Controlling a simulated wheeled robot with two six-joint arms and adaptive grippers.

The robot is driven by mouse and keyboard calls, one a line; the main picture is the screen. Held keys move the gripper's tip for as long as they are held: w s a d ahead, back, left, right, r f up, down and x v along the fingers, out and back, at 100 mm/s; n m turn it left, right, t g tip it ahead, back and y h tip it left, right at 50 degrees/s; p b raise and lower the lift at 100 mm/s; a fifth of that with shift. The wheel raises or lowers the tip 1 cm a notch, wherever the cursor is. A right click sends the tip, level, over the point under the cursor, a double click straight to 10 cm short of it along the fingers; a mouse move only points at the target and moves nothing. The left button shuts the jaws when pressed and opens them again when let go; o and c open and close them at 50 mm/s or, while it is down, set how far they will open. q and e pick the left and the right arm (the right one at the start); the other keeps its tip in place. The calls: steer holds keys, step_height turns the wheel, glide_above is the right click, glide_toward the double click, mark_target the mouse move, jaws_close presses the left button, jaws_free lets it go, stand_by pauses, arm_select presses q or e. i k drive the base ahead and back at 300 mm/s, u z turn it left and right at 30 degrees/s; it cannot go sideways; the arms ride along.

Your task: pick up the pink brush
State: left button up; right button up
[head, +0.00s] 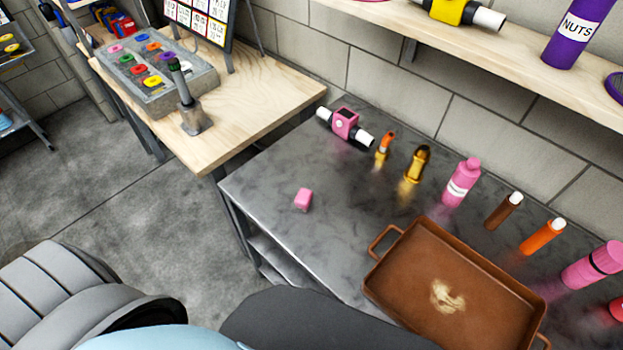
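I cannot clearly make out a pink brush. A small pink block (303,199) lies alone on the dark metal table (265,165), near its left edge. A pink device with black and white ends (345,124) lies at the back of that table by the wall. A pink bottle with a white label (461,183) stands to its right, and a larger pink bottle (592,265) stands near the right edge. A sliver of something pink (368,0) on the shelf is cut off by the top edge. Neither of my grippers is in view.
A brown tray (385,258) sits on the table front. Orange, gold and brown containers line the back. The wall shelf (425,33) bears a purple NUTS bottle (577,30). Table space around the pink block is clear.

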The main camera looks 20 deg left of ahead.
mark_target(302, 201)
steer(key=u, duration=0.7)
steer(key=k, duration=1.35)
steer(key=z, duration=0.8)
steer(key=i, duration=1)
